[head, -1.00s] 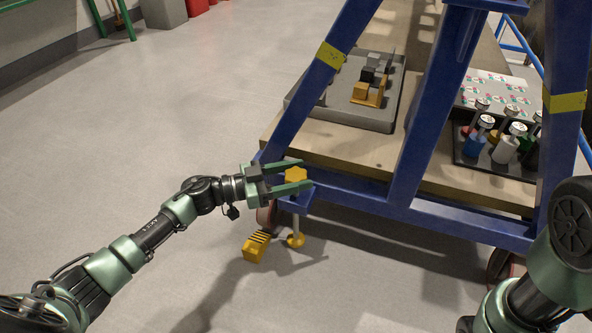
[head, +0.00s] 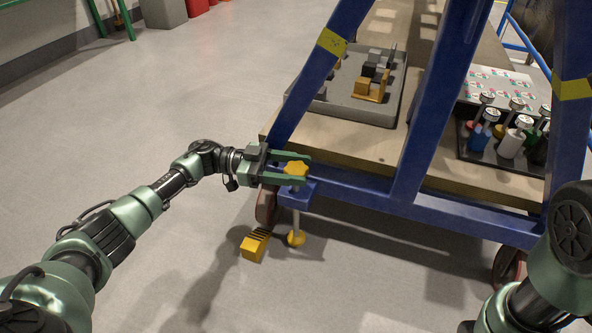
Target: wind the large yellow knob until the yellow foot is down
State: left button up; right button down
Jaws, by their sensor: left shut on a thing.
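The large yellow knob (head: 296,169) is a lobed, star-shaped knob on top of a blue bracket (head: 298,192) at the near left corner of the blue frame. My left gripper (head: 302,170) reaches in from the left and is shut on the knob, with one finger on each side. A thin metal rod runs down from the bracket to the round yellow foot (head: 296,238). The foot is close to the floor; I cannot tell whether it touches. Of my right arm, only links show at the lower right; its gripper is not in view.
A yellow block with black stripes (head: 254,246) lies on the floor left of the foot, near a caster wheel (head: 266,207). Blue frame legs (head: 433,100) rise behind the knob. A grey tray (head: 350,110) and bottles (head: 511,142) sit on the wooden deck.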

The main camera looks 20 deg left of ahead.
pick_arm(q)
jog(key=shift+f, duration=0.15)
jog(key=o, duration=1.4)
jog(key=shift+c, duration=0.2)
jog(key=shift+a, duration=0.35)
jog(key=s+a+p, duration=0.1)
jog(key=a+p, duration=0.1)
jog(key=a, duration=0.5)
jog(key=shift+p, duration=0.35)
